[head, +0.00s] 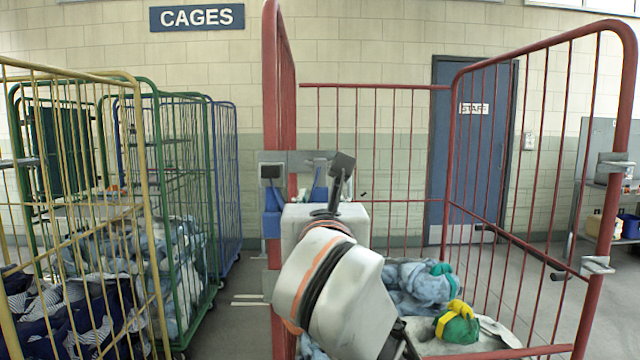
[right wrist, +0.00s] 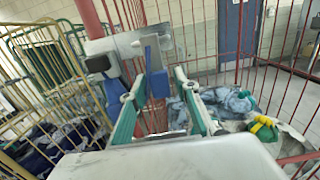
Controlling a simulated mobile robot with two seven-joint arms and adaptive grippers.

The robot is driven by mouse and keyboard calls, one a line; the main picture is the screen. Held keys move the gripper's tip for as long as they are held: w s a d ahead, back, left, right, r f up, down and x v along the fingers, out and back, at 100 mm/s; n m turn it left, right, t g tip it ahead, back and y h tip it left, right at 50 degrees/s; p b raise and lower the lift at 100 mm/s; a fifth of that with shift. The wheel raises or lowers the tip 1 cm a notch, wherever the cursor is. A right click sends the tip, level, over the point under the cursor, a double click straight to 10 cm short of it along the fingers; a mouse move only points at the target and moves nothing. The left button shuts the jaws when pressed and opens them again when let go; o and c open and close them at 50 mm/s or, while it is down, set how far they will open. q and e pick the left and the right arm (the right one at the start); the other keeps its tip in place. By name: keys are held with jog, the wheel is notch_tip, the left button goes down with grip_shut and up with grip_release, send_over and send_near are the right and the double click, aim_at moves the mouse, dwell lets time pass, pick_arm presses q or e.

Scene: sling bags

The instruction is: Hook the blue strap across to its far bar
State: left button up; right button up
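The blue strap (head: 272,222) shows as short blue pieces at a grey metal bracket (head: 300,157) on the left front post (head: 272,80) of the red cage. In the right wrist view a blue piece (right wrist: 158,82) lies between the fingers of my right gripper (right wrist: 157,88). The fingers stand apart, with no clear contact on it. In the head view my right gripper (head: 325,200) is in front of the bracket, and its body hides the fingertips and part of the strap. The far bar (head: 603,200), the cage's right front post, carries metal brackets (head: 597,265). My left gripper is out of view.
Blue laundry (head: 425,285) and a green and yellow bundle (head: 459,325) lie in the red cage. Yellow and green cages (head: 205,180) stand at left. The cage front between its posts shows no strap across it. Shelving (head: 590,180) stands at right.

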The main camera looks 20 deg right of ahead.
grip_shut()
jog(key=shift+r, duration=0.35)
jog(key=shift+r+p, duration=0.6)
jog(key=shift+r, duration=0.35)
jog(key=shift+s+a+p, duration=0.15)
jog(key=shift+s+p, duration=0.4)
jog(key=shift+p, duration=0.05)
jog(key=shift+p+v, duration=0.7)
jog(key=shift+v, duration=0.45)
pick_arm(q)
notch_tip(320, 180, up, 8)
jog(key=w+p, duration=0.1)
jog(key=p, duration=0.1)
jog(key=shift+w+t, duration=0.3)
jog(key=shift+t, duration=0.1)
pick_arm(e)
send_near(320, 185)
jog(key=shift+x, duration=1.05)
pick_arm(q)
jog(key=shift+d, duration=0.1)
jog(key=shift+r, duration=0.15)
